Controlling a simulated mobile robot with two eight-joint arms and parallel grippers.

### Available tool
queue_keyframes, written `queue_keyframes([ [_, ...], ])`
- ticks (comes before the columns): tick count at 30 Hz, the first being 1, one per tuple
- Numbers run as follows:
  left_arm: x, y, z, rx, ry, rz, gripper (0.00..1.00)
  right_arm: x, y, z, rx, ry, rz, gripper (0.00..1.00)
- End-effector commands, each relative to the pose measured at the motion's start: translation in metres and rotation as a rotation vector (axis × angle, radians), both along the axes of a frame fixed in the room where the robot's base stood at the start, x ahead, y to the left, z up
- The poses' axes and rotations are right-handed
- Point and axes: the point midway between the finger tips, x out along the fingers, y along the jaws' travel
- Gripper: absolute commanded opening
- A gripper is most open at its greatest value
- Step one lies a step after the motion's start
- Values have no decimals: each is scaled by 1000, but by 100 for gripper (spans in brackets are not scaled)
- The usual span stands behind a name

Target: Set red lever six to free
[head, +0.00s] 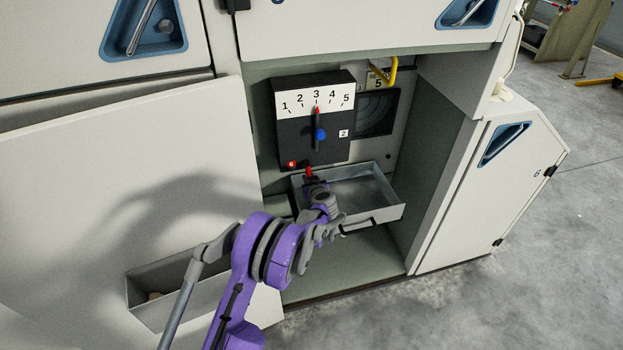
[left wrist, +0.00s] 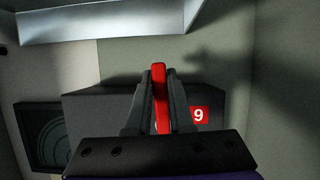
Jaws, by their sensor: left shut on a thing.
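Red lever six (head: 309,172) sticks out at the lower edge of the black box, just right of the red label "6" (head: 291,164). In the left wrist view the red lever (left wrist: 160,90) stands between the two dark fingers, beside its label (left wrist: 199,115), which appears upside down. My left gripper (head: 312,181) is shut on the lever. The free and locked markings of the lever cannot be made out. My right gripper is in neither view.
The black box (head: 290,135) carries a 1-to-5 dial with a blue-knobbed pointer (head: 320,134) near 3. An open metal tray (head: 385,215) lies just below and right of my gripper. An open white door (head: 110,180) is at left. A yellow hook (head: 393,72) hangs above.

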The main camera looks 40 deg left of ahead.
Motion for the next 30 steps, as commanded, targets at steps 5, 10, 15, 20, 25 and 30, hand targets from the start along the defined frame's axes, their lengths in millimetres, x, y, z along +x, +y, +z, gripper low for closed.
queue_keyframes([
  [5,-2,1,0,29,38,0,0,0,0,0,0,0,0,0],
  [10,-2,2,0,42,53,-1,0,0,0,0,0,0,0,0],
  [15,-3,2,0,44,55,0,0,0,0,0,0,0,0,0],
  [20,-3,3,0,44,55,0,0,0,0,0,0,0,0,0],
  [25,-3,3,0,43,54,0,45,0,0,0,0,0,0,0],
  [30,-3,2,0,42,53,0,50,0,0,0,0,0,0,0],
])
